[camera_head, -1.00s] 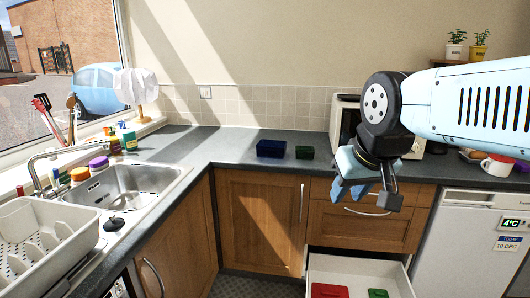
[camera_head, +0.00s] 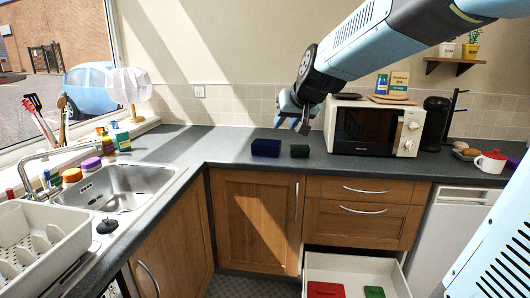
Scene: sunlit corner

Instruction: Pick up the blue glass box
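The blue glass box (camera_head: 266,147) sits on the grey countertop near the back corner, right of the sink. A smaller dark green box (camera_head: 299,151) stands just to its right, with a narrow gap. My gripper (camera_head: 291,126) is above the counter over the area of these two boxes, its fingers pointing down. Its fingertips look apart with nothing between them. The blue box is in full view and not in the gripper.
A microwave (camera_head: 376,129) stands to the right of the boxes. An open drawer (camera_head: 405,281) below holds a red item (camera_head: 326,289) and a green item (camera_head: 374,292). The sink (camera_head: 122,188) and dish rack (camera_head: 38,232) are at left. The counter left of the boxes is clear.

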